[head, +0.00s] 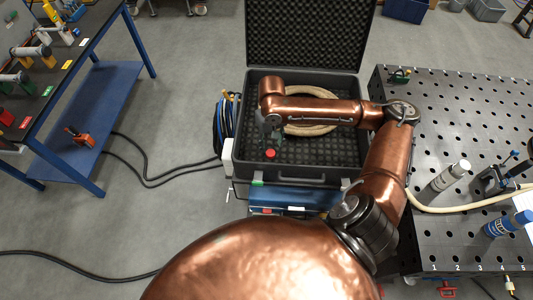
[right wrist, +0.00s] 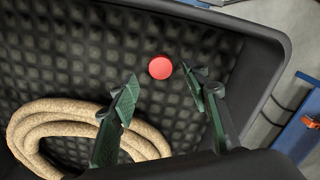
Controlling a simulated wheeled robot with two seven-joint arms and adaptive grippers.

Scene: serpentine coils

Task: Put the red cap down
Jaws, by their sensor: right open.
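The red cap (head: 270,154) shows near the front wall of the open black case (head: 243,125), over its dark egg-crate foam. In the right wrist view the red cap (right wrist: 160,67) is a round red disc, apart from both fingers and a little past the gap between their tips. It appears to lie on the foam. My right gripper (head: 271,138) reaches down into the case with its green fingers spread, and it also shows open and empty in the right wrist view (right wrist: 160,88). My left gripper is not in view.
A coiled tan hose (head: 312,129) lies in the case beside my right gripper. The case lid (head: 305,35) stands open behind. A perforated black table (head: 440,130) with bottles and clamps is at right. A blue-framed bench (head: 100,95) with tools is at left.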

